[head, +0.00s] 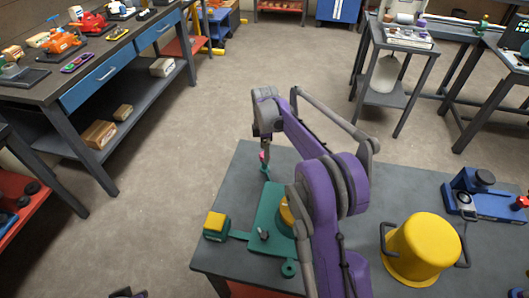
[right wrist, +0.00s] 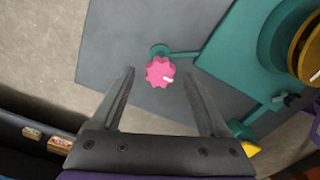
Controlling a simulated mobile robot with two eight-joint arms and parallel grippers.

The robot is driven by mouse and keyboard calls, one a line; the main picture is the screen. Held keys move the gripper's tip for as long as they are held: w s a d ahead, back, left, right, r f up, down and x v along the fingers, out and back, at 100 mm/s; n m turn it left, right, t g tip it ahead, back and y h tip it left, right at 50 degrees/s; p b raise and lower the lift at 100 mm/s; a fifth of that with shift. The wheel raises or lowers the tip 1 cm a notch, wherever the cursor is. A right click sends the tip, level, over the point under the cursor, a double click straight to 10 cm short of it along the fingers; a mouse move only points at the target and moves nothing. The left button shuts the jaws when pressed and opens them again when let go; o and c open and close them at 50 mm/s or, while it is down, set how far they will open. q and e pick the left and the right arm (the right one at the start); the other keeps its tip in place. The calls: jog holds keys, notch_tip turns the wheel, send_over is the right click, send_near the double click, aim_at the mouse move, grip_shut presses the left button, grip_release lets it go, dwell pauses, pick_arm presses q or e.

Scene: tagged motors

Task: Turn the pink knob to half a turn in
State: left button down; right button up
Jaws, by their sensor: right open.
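The pink knob (right wrist: 160,71) has a scalloped rim and a short white mark pointing right and slightly down in the right wrist view. It sits on a small teal mount at the table's edge, joined by a thin teal arm to a teal plate (right wrist: 227,67). In the head view the knob (head: 262,156) is small and partly hidden. My right gripper (right wrist: 158,75) is open, its fingers either side of the knob in the picture, with visible gaps and no contact seen. Only a dark and purple bit, seemingly of my left arm or gripper, shows at the head view's bottom edge.
The teal plate carries a yellow round part (head: 286,212), partly hidden by my right arm, and a small lever (head: 263,234). A yellow-topped block (head: 216,224) is joined to its left. A yellow pot (head: 422,248) and blue device (head: 484,196) stand right on the grey table (head: 392,190).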

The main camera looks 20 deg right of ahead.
jog(key=shift+f, duration=0.6)
grip_shut()
jog(key=shift+m, duration=0.4)
